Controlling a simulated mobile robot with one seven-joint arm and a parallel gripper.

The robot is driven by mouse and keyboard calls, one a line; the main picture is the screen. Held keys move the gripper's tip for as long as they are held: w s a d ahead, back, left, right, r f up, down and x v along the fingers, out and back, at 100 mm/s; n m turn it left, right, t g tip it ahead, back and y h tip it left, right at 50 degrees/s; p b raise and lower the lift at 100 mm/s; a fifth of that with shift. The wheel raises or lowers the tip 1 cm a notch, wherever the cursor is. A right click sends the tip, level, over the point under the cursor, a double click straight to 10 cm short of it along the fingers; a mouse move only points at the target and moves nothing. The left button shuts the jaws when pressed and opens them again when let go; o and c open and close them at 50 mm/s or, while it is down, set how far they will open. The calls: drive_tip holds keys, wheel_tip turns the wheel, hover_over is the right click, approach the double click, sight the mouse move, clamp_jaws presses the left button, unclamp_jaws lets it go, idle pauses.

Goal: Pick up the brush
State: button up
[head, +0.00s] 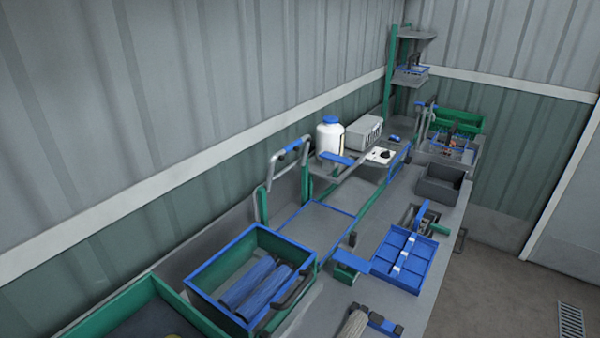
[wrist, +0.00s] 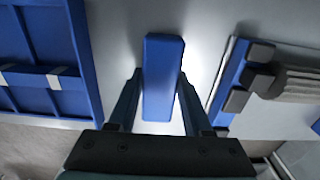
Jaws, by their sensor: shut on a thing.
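In the wrist view, a long blue block (wrist: 163,58), which I take to be the brush, lies between the two fingers of my gripper (wrist: 160,76). The fingers are shut on its sides, and the block extends past their tips. Its bristles cannot be seen from here. In the head view, a blue piece with a dark green side, probably the brush (head: 350,261), shows on the bench just left of the divided tray. I cannot make out my gripper clearly in the head view.
A blue divided tray (head: 428,279) stands close on one side, also in the wrist view (wrist: 84,60). A grey roll (head: 353,325) by a blue-and-dark piece lies on the other. A blue-rimmed crate (head: 219,262) holds blue rolls. A white bottle (head: 328,140) stands farther back.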

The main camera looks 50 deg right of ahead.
clamp_jaws()
wheel_tip(320, 180, up, 10)
drive_tip(key=shift+b, duration=0.35)
drive_tip(key=shift+o, duration=2)
unclamp_jaws()
drive_tip(key=c, duration=0.6)
drive_tip(key=shift+o, duration=0.2)
drive_tip(key=s+r+p, duration=0.2)
drive_tip(key=s+p, duration=0.8)
drive_tip(key=s, duration=0.6)
drive_tip(key=shift+r, duration=0.2)
